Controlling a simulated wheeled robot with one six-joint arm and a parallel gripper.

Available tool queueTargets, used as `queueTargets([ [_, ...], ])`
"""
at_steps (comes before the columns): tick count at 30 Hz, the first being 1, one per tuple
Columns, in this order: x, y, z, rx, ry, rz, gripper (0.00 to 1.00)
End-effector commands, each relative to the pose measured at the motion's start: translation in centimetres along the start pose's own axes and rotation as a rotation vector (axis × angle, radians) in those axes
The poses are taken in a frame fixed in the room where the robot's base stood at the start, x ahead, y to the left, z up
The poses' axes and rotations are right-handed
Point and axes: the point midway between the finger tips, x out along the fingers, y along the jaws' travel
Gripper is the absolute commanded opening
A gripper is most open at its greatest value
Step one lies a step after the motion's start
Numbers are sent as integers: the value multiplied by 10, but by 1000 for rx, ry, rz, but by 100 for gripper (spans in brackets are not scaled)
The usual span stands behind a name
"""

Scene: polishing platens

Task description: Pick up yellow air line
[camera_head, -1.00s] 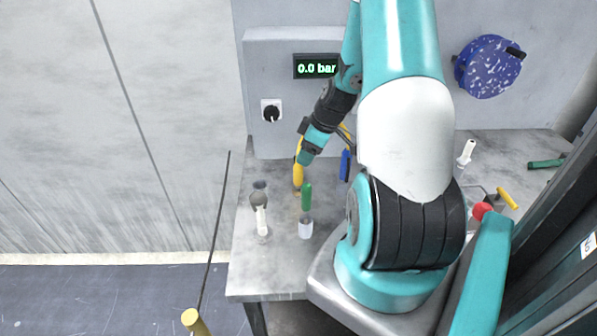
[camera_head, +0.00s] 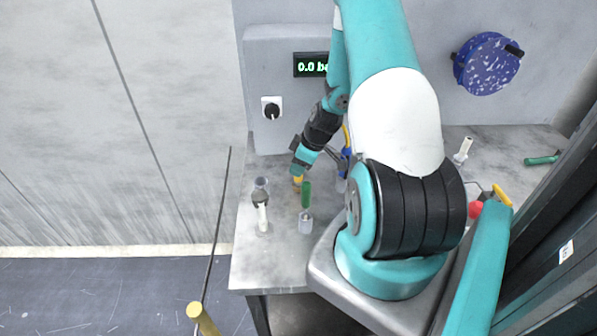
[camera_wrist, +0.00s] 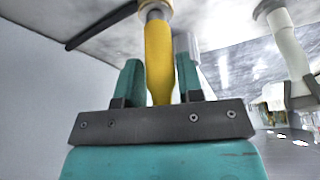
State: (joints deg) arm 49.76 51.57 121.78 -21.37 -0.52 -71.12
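The yellow air line (camera_head: 297,184) stands near the left part of the grey bench in the head view, mostly hidden by my gripper (camera_head: 299,172). In the wrist view its yellow body (camera_wrist: 159,62) runs between the two teal fingers of my gripper (camera_wrist: 160,82). The fingers stand on either side of it, with what look like narrow gaps, so the gripper appears open around it. A pale round end shows at the far end of the yellow body.
A green piece (camera_head: 306,194) stands close to the right of the gripper, with a grey cup (camera_head: 305,223) in front. A white-bodied tool (camera_head: 263,216) stands to the left. A blue piece (camera_head: 344,163) is behind my arm.

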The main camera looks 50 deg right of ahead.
Motion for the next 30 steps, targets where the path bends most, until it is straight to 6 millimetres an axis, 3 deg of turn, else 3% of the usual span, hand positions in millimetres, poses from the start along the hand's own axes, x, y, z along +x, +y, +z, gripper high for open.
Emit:
queueTargets([
  [1,0,0,0,0,0,0,23],
  [4,0,0,0,0,0,0,2],
  [17,-7,1,-3,-1,1,1,2],
  [23,-30,1,-13,-1,2,5,2],
  [30,-89,2,-37,-4,3,10,2],
])
